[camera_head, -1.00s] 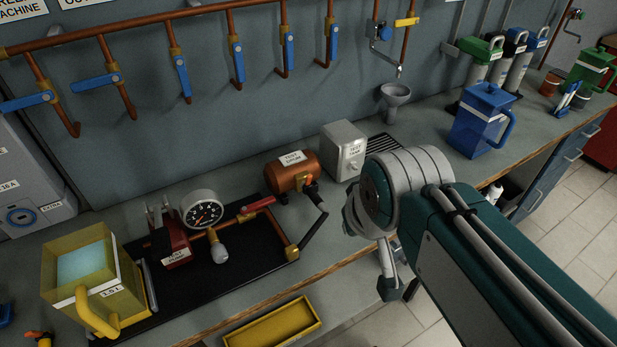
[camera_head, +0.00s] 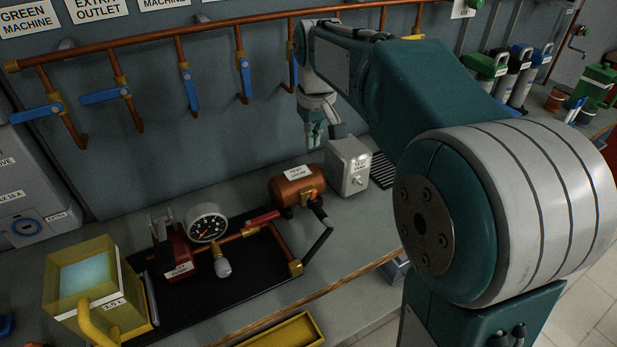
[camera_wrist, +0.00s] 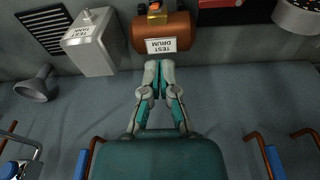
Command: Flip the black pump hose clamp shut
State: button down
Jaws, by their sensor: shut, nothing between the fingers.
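My gripper (camera_head: 313,140) is shut and empty, pointing down in the air above the back of the bench, behind the test drum. It also shows in the wrist view (camera_wrist: 155,72), fingers together near the orange-brown test drum (camera_wrist: 163,32). In the head view the test drum (camera_head: 296,186) lies on the bench in front of my gripper. A thin black bent bar or hose (camera_head: 321,240) runs from the drum's right end down to a brass fitting on the copper pipe. I cannot pick out a hose clamp or tell its state.
A grey test tank (camera_head: 347,167) stands right of the drum. A gauge (camera_head: 207,222) and red pump-like device (camera_head: 172,252) sit on a black board (camera_head: 230,285). A yellow container (camera_head: 92,280) stands at left. Copper pipes with blue valve handles (camera_head: 192,90) line the wall.

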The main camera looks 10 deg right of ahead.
aim_at(313, 195)
jog(key=w+f+g, duration=0.1)
jog(key=w+f, duration=0.2)
jog(key=w, duration=0.3)
jog(key=shift+w+a+f+n, duration=0.25)
jog(key=shift+w+a+n, duration=0.05)
jog(key=shift+w+n, duration=0.1)
jog(key=shift+f, duration=0.1)
notch_tip(313, 195, down, 10)
jog(key=shift+w+r, duration=0.1)
jog(key=shift+r, duration=0.05)
jog(key=s, duration=0.2)
jog(key=f, duration=0.1)
jog(key=shift+s+d, duration=0.35)
jog(key=shift+s, duration=0.05)
jog(key=shift+s+d+f, duration=0.1)
jog(key=shift+s, duration=0.35)
